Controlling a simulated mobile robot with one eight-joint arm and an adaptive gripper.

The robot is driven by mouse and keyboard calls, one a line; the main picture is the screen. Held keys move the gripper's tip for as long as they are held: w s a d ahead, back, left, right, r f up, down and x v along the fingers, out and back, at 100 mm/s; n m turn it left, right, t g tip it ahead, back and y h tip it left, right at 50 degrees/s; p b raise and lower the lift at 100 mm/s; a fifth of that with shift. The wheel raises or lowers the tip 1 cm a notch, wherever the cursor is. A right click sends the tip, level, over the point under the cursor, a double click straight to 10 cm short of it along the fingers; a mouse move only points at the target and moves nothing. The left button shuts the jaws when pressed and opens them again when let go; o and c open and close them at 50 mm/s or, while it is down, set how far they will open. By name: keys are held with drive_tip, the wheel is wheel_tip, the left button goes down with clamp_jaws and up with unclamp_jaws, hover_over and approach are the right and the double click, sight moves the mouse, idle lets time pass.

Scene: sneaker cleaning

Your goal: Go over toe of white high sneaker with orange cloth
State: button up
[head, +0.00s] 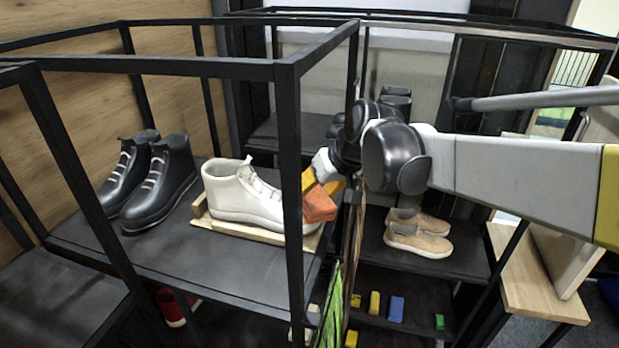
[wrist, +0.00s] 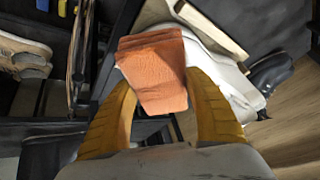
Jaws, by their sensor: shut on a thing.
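The white high sneaker (head: 240,190) stands on a light wooden tray (head: 256,234) on the dark shelf, its toe pointing right in the head view. My gripper (head: 318,190) is at the toe end, shut on the orange cloth (head: 320,206). In the wrist view the folded orange cloth (wrist: 155,72) sits between the yellow fingers of my gripper (wrist: 160,105). The white sneaker (wrist: 215,70) lies right behind the cloth there. The cloth overlaps the toe area in view; I cannot tell whether it touches. The toe is partly hidden by the cloth and a frame post.
Black frame posts (head: 288,150) stand close beside my gripper. Black high shoes (head: 150,180) stand left of the white sneaker. Tan shoes (head: 418,235) sit on a shelf to the right. Several small coloured blocks (head: 396,308) lie on the lower shelf.

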sight(308, 207)
drive_tip(key=shift+s+a, duration=0.25)
drive_tip(key=shift+s, duration=0.55)
drive_tip(key=shift+s+a, duration=0.2)
drive_tip(key=shift+s, duration=0.6)
drive_tip(key=shift+s+a, duration=0.25)
drive_tip(key=shift+s, duration=0.55)
drive_tip(key=shift+w, duration=0.1)
drive_tip(key=shift+w, duration=0.1)
drive_tip(key=shift+w+d+f+b, duration=0.1)
drive_tip(key=shift+w+d+b, duration=0.25)
drive_tip(key=shift+w, duration=0.95)
drive_tip(key=shift+w+d+r+b, duration=0.1)
drive_tip(key=shift+w+d, duration=0.35)
drive_tip(key=shift+w, duration=0.8)
drive_tip(key=shift+w+d+f+b, duration=0.1)
drive_tip(key=shift+w+d+b, duration=0.25)
drive_tip(key=shift+w, duration=0.95)
drive_tip(key=shift+s+a, duration=0.3)
drive_tip(key=shift+s, duration=0.7)
drive_tip(key=shift+s+a, duration=0.25)
drive_tip(key=shift+s, duration=0.75)
drive_tip(key=shift+s+a+p, duration=0.1)
drive_tip(key=shift+s+a, duration=0.1)
drive_tip(key=shift+s, duration=0.5)
drive_tip(key=shift+s+a+p, duration=0.15)
drive_tip(key=shift+s+a, duration=0.05)
drive_tip(key=shift+s, duration=0.45)
drive_tip(key=shift+s+a+p, duration=0.1)
drive_tip(key=shift+s+a, duration=0.1)
drive_tip(key=shift+s, duration=0.5)
